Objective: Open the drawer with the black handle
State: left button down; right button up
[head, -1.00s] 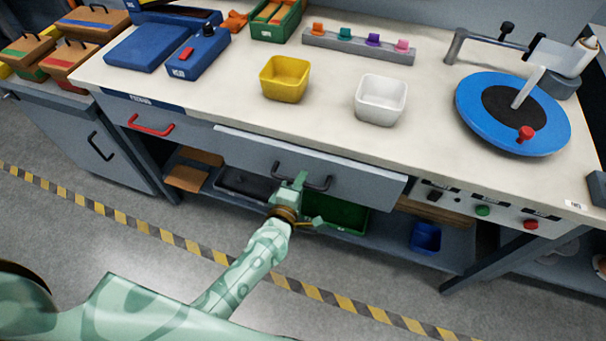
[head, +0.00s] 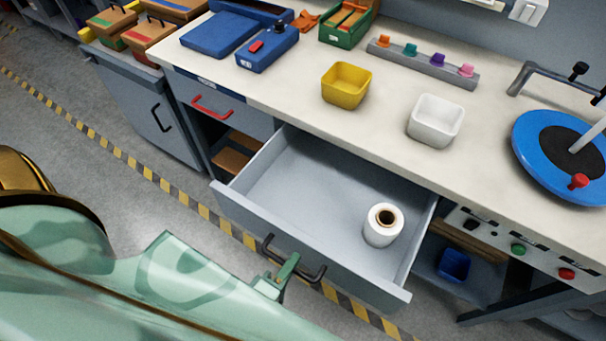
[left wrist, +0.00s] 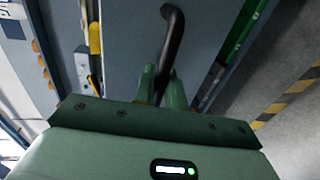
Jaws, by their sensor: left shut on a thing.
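The drawer (head: 300,190) under the workbench stands pulled well out, and its inside shows. A white roll (head: 383,225) with a brown core stands upright in its right part. The black handle (head: 313,274) is on the drawer's front. My left gripper (head: 287,268) is at the handle and shut on it. In the left wrist view the two green fingers (left wrist: 162,88) close around the black handle (left wrist: 174,40). My right gripper is not in view.
The worktop (head: 310,115) carries a yellow bin (head: 346,85), a white bin (head: 435,120) and a blue turntable (head: 530,150). A closed drawer with a red handle (head: 212,107) is to the left. A blue bin (head: 454,264) sits on the shelf below right.

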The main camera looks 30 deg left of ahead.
pick_arm(q)
jog(key=shift+f+v, duration=0.25)
jog(key=shift+v, duration=0.95)
jog(key=shift+s, duration=0.1)
jog(key=c, duration=1.5)
grip_release()
jog(key=shift+c, duration=0.2)
jog(key=p+v, duration=0.1)
jog(key=v, duration=1.5)
jog(key=shift+s, duration=0.15)
